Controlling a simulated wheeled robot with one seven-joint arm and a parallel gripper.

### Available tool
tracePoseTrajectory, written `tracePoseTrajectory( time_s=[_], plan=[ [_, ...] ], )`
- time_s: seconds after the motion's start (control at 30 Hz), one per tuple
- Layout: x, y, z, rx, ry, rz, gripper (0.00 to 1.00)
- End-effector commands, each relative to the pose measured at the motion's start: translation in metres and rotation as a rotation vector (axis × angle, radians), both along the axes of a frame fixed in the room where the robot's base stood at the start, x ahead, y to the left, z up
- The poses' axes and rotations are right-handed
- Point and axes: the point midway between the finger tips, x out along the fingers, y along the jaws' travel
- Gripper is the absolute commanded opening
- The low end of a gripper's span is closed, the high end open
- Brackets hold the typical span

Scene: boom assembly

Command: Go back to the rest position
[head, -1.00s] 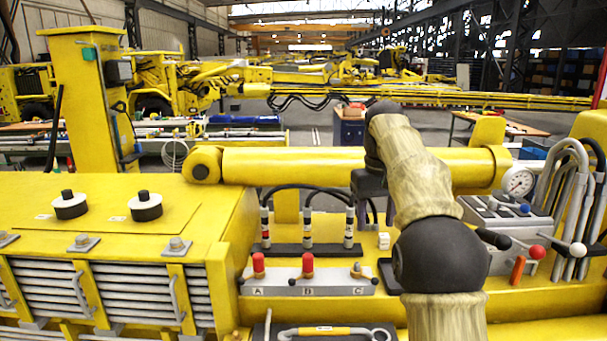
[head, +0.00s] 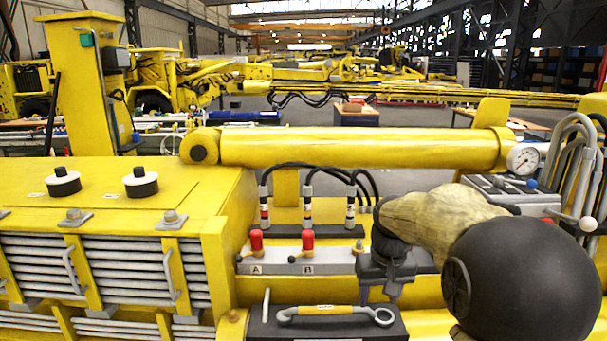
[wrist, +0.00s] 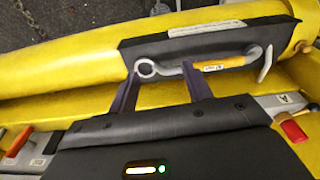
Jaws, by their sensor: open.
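My gripper (head: 378,298) hangs downward in the head view, in front of the lever panel and over the right end of the black tool pad (head: 258,326). Its two fingers are apart with nothing between them. In the wrist view my gripper (wrist: 158,76) shows two dark fingers, open, pointing toward the pad. A grey wrench with a yellow handle (head: 325,311) lies on the pad; it also shows in the wrist view (wrist: 213,65). In the wrist view the fingertips overlap the wrench's near edge; whether they touch it I cannot tell. My arm hides the panel's right part.
Red levers A (head: 256,242) and B (head: 308,241) stand just behind the pad. A thick yellow cylinder (head: 360,147) runs across behind them. Louvred yellow housing (head: 100,265) fills the left.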

Motion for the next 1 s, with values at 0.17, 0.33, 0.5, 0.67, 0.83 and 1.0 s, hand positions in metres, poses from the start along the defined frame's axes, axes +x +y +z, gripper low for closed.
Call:
tracePoseTrajectory(
  time_s=[0.17, 0.33, 0.5, 0.67, 0.83, 1.0],
  plan=[
    [-0.043, 0.001, -0.059, 0.001, -0.025, -0.020, 0.50],
    [-0.088, 0.003, -0.106, 0.002, -0.051, -0.037, 0.50],
    [-0.137, 0.005, -0.150, 0.003, -0.078, -0.052, 0.50],
    [-0.164, 0.006, -0.170, 0.005, -0.095, -0.059, 0.50],
    [-0.168, 0.006, -0.171, 0.004, -0.099, -0.062, 0.50],
    [-0.168, 0.006, -0.171, 0.005, -0.098, -0.061, 0.50]
  ],
)
